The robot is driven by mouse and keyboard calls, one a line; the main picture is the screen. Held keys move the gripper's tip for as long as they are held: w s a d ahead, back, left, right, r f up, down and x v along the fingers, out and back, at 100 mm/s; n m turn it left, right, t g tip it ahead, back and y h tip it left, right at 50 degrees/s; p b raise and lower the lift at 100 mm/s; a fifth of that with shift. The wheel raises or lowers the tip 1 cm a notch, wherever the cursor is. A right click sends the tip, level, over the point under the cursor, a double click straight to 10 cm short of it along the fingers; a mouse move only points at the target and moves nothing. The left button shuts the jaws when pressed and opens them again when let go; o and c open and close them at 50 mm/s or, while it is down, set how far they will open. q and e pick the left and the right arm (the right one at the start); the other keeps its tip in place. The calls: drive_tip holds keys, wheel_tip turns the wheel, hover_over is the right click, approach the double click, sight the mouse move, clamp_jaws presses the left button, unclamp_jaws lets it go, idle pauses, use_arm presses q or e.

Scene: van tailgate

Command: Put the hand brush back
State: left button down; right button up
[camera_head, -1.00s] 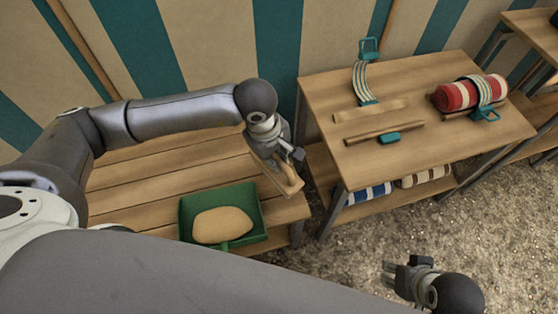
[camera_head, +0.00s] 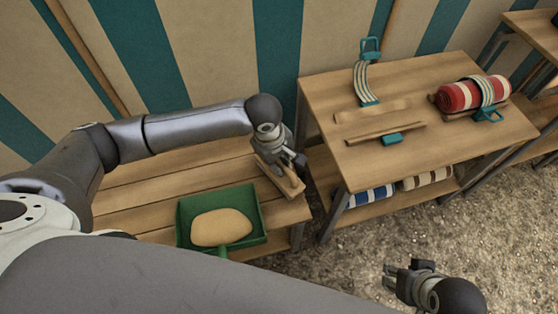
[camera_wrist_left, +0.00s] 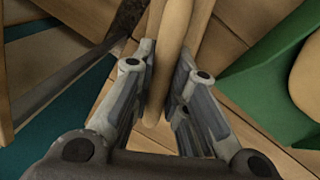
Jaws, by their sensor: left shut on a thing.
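The hand brush (camera_head: 284,181), a pale wooden piece, is in my left gripper (camera_head: 277,165) above the right end of the slatted wooden bench (camera_head: 140,180). In the left wrist view its handle (camera_wrist_left: 172,45) runs between the two fingers of the left gripper (camera_wrist_left: 160,85), which is shut on it. The bristles are hidden or too small to tell. I cannot tell whether the brush touches the bench. A green dustpan (camera_head: 257,213) with a tan pile in it lies left of the brush. My right gripper (camera_head: 394,277) hangs low at the right over gravel, its opening unclear.
A wooden table (camera_head: 440,85) stands right of the bench, holding a striped strap (camera_head: 362,83), wooden pieces with a teal clip (camera_head: 391,139), and a red-and-white roll (camera_head: 462,95). Rolls (camera_head: 370,194) lie on its lower shelf. A striped wall (camera_head: 200,50) is behind.

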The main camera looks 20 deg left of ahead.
use_arm(q)
drive_tip(key=c, duration=1.4)
unclamp_jaws()
drive_tip(key=shift+c, duration=0.2)
use_arm(e)
drive_tip(key=shift+w, duration=0.35)
drive_tip(key=shift+r, duration=0.1)
